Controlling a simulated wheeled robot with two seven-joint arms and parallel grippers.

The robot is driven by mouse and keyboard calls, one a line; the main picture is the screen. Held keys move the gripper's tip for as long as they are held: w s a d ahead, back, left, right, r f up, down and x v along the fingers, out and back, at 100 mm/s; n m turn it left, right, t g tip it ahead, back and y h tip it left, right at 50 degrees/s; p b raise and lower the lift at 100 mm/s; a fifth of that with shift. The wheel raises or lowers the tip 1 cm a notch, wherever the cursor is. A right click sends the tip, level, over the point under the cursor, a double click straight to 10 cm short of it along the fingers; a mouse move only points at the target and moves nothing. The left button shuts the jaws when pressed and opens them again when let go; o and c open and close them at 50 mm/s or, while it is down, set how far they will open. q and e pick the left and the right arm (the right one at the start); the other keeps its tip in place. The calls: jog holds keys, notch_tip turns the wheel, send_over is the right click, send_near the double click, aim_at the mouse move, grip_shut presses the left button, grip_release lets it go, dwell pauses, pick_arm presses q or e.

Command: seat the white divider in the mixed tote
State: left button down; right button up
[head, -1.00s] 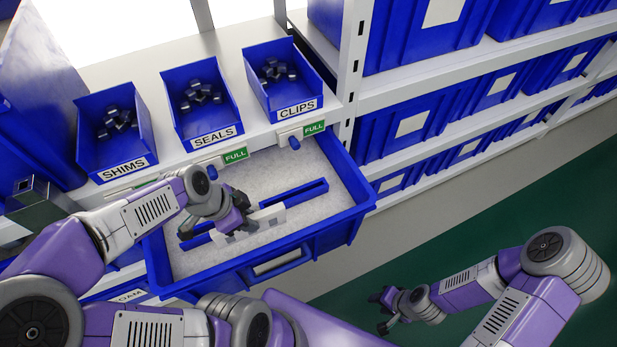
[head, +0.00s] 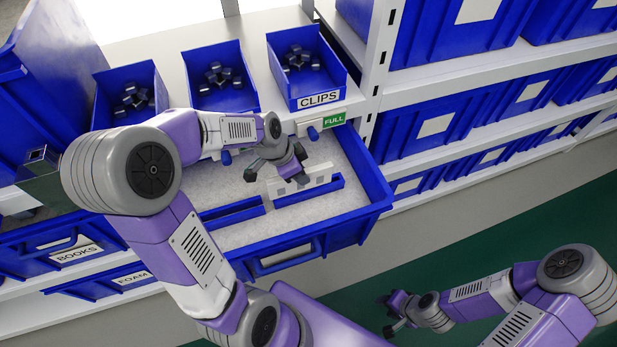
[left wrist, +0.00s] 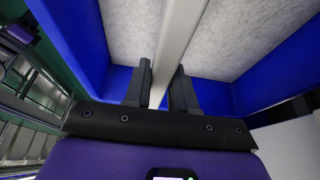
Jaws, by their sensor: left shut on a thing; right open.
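The white divider (head: 319,175) is a pale strip with notches. It stands on edge over the open blue tote (head: 372,190), close to the right part of the blue rail inside. I cannot tell whether it touches the rail or the floor. My left gripper (head: 283,178) is shut on the divider near its middle. In the left wrist view, the divider (left wrist: 180,40) runs as a white strip between the fingers (left wrist: 160,88), with pale tote floor on both sides. My right gripper (head: 390,314) is open and empty, low at the right, away from the tote.
Blue bins of dark parts stand on the shelf behind the tote, the right one labelled CLIPS (head: 318,99). Racked blue totes (head: 425,130) stand right. Green floor (head: 490,235) is clear.

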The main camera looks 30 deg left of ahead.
pick_arm(q)
jog(key=w+f+b, duration=0.1)
jog(key=f, duration=0.1)
jog(key=w+f, duration=0.1)
jog(key=f, duration=0.2)
jog(key=w+f+b, duration=0.1)
jog(key=f, duration=0.1)
jog(key=shift+w+d+f+b, duration=0.15)
jog(key=shift+w+d+b, duration=0.05)
jog(key=shift+w+b, duration=0.2)
jog(key=shift+f, duration=0.1)
jog(key=c, duration=0.9)
grip_release()
